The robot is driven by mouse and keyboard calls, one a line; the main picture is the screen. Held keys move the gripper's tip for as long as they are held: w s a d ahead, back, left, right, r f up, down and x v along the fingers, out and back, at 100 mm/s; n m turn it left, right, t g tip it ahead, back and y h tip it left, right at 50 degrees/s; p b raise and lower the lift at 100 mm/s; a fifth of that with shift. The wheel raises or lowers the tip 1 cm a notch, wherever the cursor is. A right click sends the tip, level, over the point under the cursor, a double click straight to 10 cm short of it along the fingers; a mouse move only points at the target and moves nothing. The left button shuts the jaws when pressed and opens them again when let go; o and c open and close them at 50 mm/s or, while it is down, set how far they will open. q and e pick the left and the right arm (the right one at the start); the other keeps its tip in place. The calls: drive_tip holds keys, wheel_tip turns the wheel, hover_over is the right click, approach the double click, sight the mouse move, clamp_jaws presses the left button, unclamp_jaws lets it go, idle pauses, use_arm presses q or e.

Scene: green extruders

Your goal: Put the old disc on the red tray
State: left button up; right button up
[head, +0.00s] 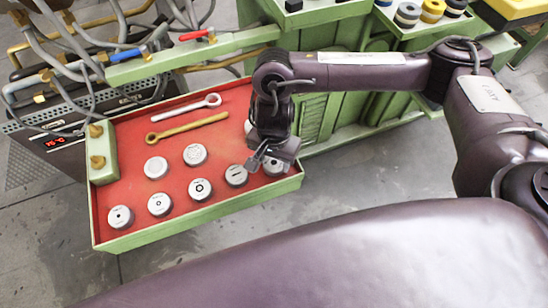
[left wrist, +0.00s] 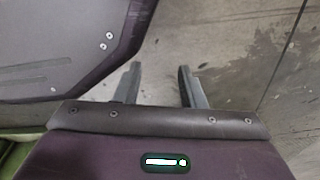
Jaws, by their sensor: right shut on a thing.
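The red tray (head: 135,133) with a green rim lies at the left of the head view. My right gripper (head: 268,158) is over the tray's right end, pointing down. It is shut on a grey disc (head: 275,168), taken as the old disc, which the gripper partly hides. Whether this disc touches the tray floor I cannot tell. My left gripper (left wrist: 158,82) is open and empty above the grey floor in the left wrist view.
Several grey discs (head: 200,189) stand in the tray, one close left of the gripper (head: 236,175). A silver wrench (head: 185,108) and a brass wrench (head: 187,130) lie behind. Green machine parts, hoses and a blue-handled valve (head: 128,55) border the tray's back.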

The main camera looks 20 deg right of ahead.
sight(274, 162)
use_arm(q)
drive_tip(key=shift+w, duration=0.15)
use_arm(e)
drive_tip(key=shift+f, duration=0.1)
drive_tip(key=o, duration=1.3)
drive_tip(key=shift+c, duration=0.2)
use_arm(q)
drive_tip(key=shift+r, duration=0.15)
use_arm(e)
drive_tip(key=shift+r, duration=0.4)
use_arm(q)
drive_tip(key=s+a+p, duration=0.1)
drive_tip(key=s+p, duration=0.2)
drive_tip(key=s, duration=0.3)
drive_tip(key=shift+f, duration=0.45)
use_arm(e)
wheel_tip(274, 162, up, 12)
drive_tip(key=shift+f, duration=0.2)
use_arm(q)
drive_tip(key=shift+s, duration=0.1)
